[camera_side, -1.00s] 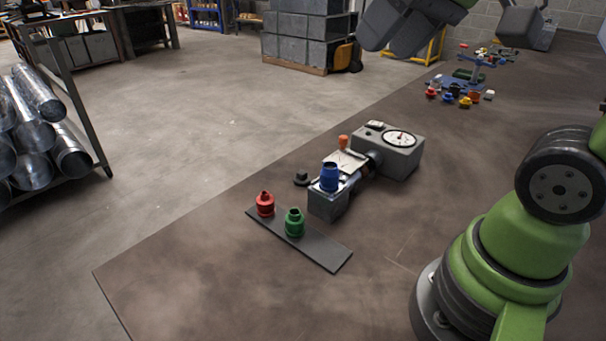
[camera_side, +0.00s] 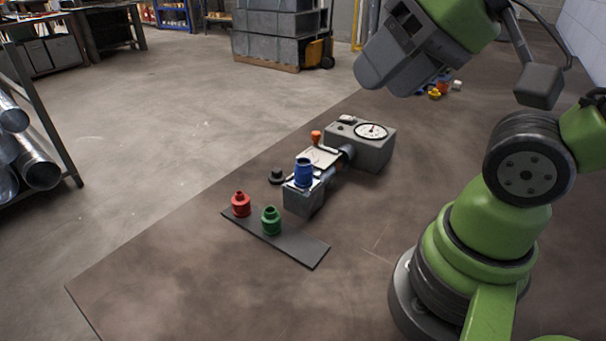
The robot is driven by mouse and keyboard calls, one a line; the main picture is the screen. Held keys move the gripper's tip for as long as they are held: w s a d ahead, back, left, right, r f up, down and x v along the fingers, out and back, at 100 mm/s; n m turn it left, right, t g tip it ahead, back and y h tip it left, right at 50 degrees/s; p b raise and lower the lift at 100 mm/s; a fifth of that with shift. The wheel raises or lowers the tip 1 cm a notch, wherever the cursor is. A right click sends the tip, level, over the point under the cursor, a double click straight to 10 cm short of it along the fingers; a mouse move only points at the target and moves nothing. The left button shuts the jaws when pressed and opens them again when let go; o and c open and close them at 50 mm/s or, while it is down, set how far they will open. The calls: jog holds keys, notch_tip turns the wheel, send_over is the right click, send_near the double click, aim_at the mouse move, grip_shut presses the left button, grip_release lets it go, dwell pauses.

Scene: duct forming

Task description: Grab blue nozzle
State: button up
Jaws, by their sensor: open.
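The blue nozzle (camera_side: 303,173) stands upright on the grey block (camera_side: 301,200) at the front end of a machine with a round dial (camera_side: 371,131). My gripper (camera_side: 388,78), grey and bulky, hangs at the top, up and to the right of the nozzle. It is open, clear of the nozzle and above the machine in the picture. I see nothing between its jaws, though their inner faces are partly hidden.
A red nozzle (camera_side: 241,205) and a green nozzle (camera_side: 271,221) stand on a dark flat strip (camera_side: 301,249) in front of the machine. An orange knob (camera_side: 316,137) and a small black part (camera_side: 277,176) are close to the blue nozzle. The table's front left is clear.

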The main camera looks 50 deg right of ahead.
dwell(0.3)
jog(key=o, duration=0.3)
jog(key=n+g+h, duration=0.1)
jog(key=g+h, duration=0.1)
jog(key=g, duration=0.5)
send_over(304, 162)
jog(key=f, duration=1.3)
jog(key=shift+s, duration=0.25)
notch_tip(304, 162, down, 4)
jog(key=shift+w+d+f, duration=0.1)
jog(key=shift+f, duration=0.15)
jog(key=shift+w+f, duration=0.2)
jog(key=shift+f, duration=2.85)
